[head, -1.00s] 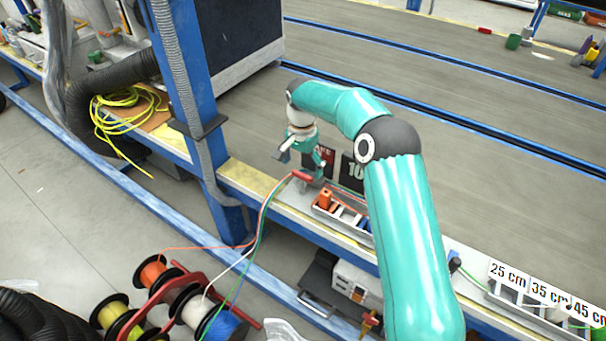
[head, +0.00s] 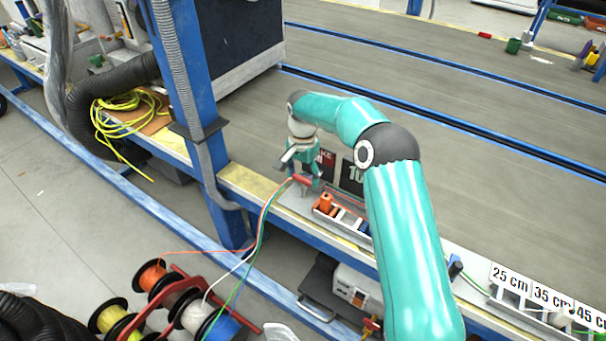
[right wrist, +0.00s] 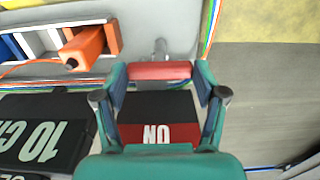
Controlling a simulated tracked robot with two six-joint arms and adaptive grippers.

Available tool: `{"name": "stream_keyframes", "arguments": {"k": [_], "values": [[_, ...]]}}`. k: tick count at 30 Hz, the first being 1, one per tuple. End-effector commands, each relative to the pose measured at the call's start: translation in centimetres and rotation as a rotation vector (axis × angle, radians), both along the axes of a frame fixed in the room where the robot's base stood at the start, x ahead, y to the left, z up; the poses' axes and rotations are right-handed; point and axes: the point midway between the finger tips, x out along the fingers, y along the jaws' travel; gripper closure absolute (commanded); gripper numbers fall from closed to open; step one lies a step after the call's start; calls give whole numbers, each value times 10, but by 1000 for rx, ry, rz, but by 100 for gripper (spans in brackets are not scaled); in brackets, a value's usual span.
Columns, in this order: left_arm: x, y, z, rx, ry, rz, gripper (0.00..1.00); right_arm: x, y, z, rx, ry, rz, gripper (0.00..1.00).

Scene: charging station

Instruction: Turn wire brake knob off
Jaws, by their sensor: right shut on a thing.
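The wire brake knob is a red bar-shaped handle (head: 301,179) at the wire bundle on the near edge of the bench. In the right wrist view the red knob (right wrist: 158,71) lies crosswise between the two fingertips. My right gripper (right wrist: 160,74) is shut on it, with a blue-padded finger at each end of the bar. In the head view my right gripper (head: 300,176) reaches down over the knob, and its fingers partly hide it. A black and red sign (right wrist: 157,110) with white letters sits just beside the knob. My left gripper is not in view.
A tray (head: 352,222) with orange parts lies right of the knob. Coloured wires (head: 262,215) run from spools (head: 185,305) up to the knob. A blue post (head: 196,115) stands to the left. Length signs (head: 545,298) are at the lower right.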

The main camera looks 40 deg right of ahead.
Motion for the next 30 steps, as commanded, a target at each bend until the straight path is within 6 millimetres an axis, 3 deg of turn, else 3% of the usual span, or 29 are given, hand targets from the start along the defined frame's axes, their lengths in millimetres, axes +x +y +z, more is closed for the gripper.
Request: {"name": "stream_keyframes", "arguments": {"k": [14, 30], "values": [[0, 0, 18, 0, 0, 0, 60, 2, 0, 4, -3, -9, 169, 64], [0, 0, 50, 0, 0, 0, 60, 3, 0, 4, -4, -10, 659, 64]]}}
